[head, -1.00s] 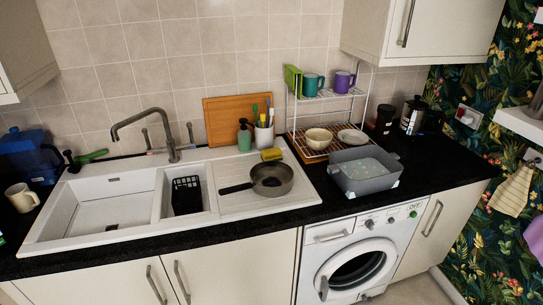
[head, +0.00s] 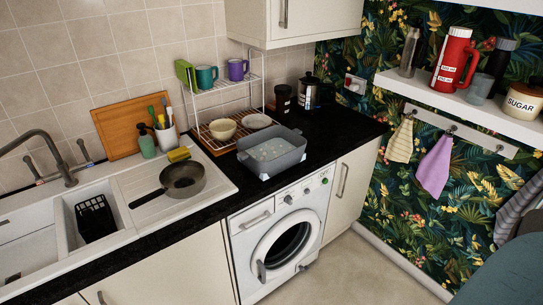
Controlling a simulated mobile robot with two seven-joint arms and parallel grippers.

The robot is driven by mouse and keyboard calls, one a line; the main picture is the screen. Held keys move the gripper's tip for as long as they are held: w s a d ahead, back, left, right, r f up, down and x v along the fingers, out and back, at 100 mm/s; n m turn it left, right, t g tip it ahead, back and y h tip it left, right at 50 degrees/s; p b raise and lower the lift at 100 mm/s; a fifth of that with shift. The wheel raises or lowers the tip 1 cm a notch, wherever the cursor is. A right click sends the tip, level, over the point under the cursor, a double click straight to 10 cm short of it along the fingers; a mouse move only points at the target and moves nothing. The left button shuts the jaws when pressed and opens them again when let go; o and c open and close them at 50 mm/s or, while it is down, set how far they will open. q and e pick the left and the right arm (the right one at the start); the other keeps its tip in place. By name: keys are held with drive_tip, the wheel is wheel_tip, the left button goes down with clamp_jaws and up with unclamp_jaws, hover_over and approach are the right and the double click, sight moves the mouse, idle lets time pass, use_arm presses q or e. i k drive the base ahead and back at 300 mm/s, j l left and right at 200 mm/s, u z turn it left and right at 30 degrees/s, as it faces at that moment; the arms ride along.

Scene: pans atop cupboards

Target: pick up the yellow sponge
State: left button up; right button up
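The yellow sponge (head: 179,154) lies on the white sink's drainboard (head: 212,190), at its back edge near the counter. It sits just behind a dark frying pan (head: 183,183) and in front of the white utensil holder (head: 168,138). From here I cannot tell whether the sponge touches the pan. Neither of my grippers shows in the head view.
A green soap bottle (head: 147,143) stands left of the utensil holder. A grey dish tub (head: 271,153) and a white wire rack (head: 228,105) with bowls and mugs stand to the right. A washing machine (head: 283,237) is below. Floor at the lower right is clear.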

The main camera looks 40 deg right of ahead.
sight(182, 154)
drive_tip(key=i+l+u, duration=0.3)
drive_tip(key=i, duration=0.15)
drive_tip(key=i+l+u, duration=0.3)
drive_tip(key=i, duration=0.15)
drive_tip(key=j, duration=0.1)
